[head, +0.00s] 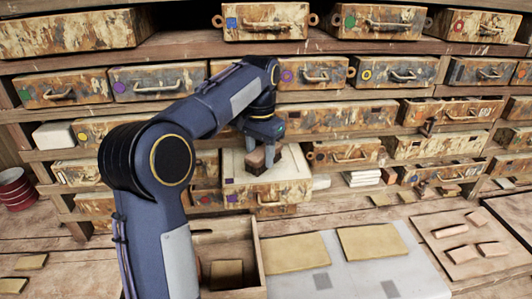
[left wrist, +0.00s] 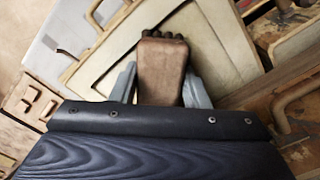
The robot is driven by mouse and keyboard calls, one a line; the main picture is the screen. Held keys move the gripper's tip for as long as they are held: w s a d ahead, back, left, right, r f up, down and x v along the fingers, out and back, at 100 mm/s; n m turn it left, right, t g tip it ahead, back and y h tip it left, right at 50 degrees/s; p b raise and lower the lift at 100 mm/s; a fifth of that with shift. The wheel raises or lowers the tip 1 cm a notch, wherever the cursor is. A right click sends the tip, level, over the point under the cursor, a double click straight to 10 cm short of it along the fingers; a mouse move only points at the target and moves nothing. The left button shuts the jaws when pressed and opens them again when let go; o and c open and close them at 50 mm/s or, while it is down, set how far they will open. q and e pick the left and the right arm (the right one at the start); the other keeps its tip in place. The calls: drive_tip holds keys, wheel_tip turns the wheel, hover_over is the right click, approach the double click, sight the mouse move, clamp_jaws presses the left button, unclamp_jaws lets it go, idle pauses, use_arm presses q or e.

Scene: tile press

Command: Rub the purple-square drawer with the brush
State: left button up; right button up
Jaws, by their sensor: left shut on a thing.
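My left gripper (head: 266,150) is shut on the brush (head: 257,160), a brown block. In the left wrist view the brush (left wrist: 163,68) sits between the two grey fingers (left wrist: 160,88), with short dark bristles at its far end. The pulled-out drawer (head: 284,191) in the middle of the shelf has a small purple mark at the left of its worn front, which looks square. The brush is over its pale top, which also shows in the left wrist view (left wrist: 214,55). I cannot tell whether the bristles touch it. My right gripper is not in view.
Other worn drawers fill the shelf around it, such as one with a purple round mark (head: 160,82). An open wooden box (head: 258,250) stands on the bench below. Tan tiles (head: 372,243) lie on a grey sheet (head: 345,278) to its right.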

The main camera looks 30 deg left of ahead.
use_arm(q)
drive_tip(key=shift+s+a, duration=1)
drive_tip(key=shift+a, duration=0.2)
drive_tip(key=shift+s+a, duration=0.95)
drive_tip(key=shift+a, duration=0.25)
wheel_tip(320, 180, up, 6)
wheel_tip(320, 180, up, 3)
drive_tip(key=shift+r, duration=0.1)
drive_tip(key=shift+d, duration=0.1)
